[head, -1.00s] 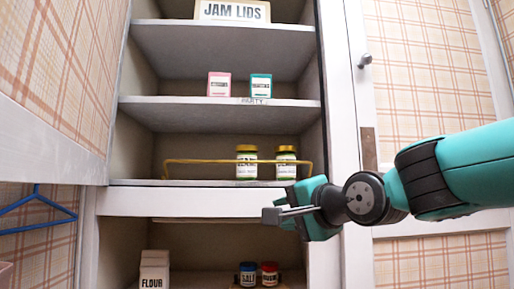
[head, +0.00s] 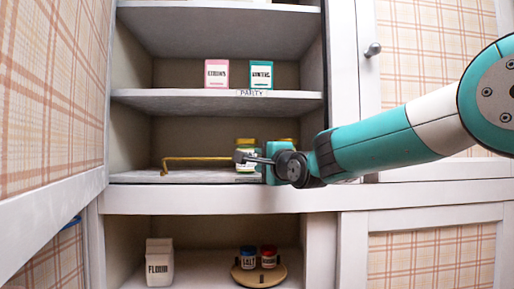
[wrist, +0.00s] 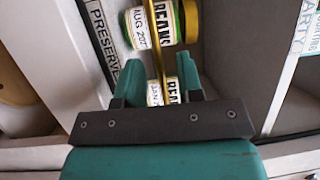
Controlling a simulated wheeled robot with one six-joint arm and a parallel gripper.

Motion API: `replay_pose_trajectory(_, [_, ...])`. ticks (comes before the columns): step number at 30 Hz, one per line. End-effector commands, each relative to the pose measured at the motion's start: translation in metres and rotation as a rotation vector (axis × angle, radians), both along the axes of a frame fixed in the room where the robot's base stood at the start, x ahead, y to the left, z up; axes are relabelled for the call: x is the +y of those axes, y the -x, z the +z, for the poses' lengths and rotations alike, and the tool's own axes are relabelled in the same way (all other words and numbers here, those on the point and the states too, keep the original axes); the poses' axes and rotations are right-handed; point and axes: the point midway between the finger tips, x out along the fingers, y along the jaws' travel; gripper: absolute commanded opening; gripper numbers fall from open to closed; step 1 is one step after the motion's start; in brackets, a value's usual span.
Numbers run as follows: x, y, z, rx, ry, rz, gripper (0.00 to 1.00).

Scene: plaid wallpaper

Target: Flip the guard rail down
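The guard rail (head: 196,159) is a thin gold bar along the front of the middle shelf, standing raised with its left end bent down to the shelf. My gripper (head: 250,159) is at the rail's right part, in front of the jars. In the wrist view the rail (wrist: 157,45) runs between the two teal fingers of my gripper (wrist: 158,75). The fingers are spread, with gaps on both sides of the rail. My gripper and arm hide the rail's right end in the head view.
Two gold-lidded beans jars stand behind the rail; one jar (head: 246,146) shows best. Pink (head: 217,73) and teal (head: 261,74) canisters stand on the shelf above. Below are a flour box (head: 159,262) and a round tray (head: 240,276) with small jars. Left of the jars, the shelf is clear.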

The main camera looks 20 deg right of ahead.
Motion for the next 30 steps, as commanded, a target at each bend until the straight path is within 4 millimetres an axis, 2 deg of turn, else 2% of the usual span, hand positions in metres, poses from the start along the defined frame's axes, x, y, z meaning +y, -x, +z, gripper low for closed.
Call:
replay_pose_trajectory(3, [0.004,-0.018,0.004,0.002,0.000,0.001,0.34])
replay_pose_trajectory(6, [0.006,-0.026,0.004,0.001,0.000,0.001,0.34])
replay_pose_trajectory(17, [0.007,-0.032,0.002,0.000,0.000,0.001,0.34])
replay_pose_trajectory(18, [0.007,-0.032,0.002,0.000,0.000,0.001,0.29])
replay_pose_trajectory(22, [0.007,-0.032,0.002,0.000,0.000,0.001,0.00])
replay_pose_trajectory(30, [0.007,-0.031,-0.002,-0.015,0.002,0.001,0.00])
